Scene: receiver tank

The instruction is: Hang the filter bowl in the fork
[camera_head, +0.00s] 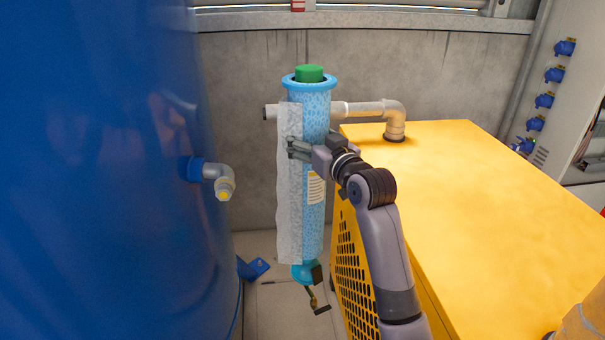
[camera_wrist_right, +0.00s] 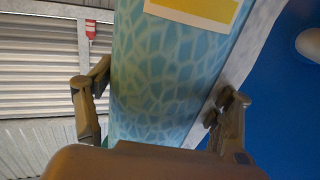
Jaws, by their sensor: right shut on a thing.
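The filter bowl (camera_head: 316,205) is a tall light-blue patterned cylinder with a flange at its top, a green piece (camera_head: 309,73) above that and a small valve (camera_head: 318,300) at its lower end. It stands nearly upright between the blue tank and the yellow housing. My right gripper (camera_head: 314,150) is shut on its upper part. In the right wrist view the fingers sit on both sides of the bowl (camera_wrist_right: 165,70). A pale strip (camera_head: 290,190) runs along its left side. I cannot make out a fork. My left gripper is not in view.
The blue tank (camera_head: 90,170) fills the left, with a grey elbow outlet (camera_head: 219,181) facing the bowl. The yellow housing (camera_head: 470,190) takes up the right; its grey pipe (camera_head: 370,109) reaches toward the bowl's upper part. A concrete wall (camera_head: 240,70) stands behind.

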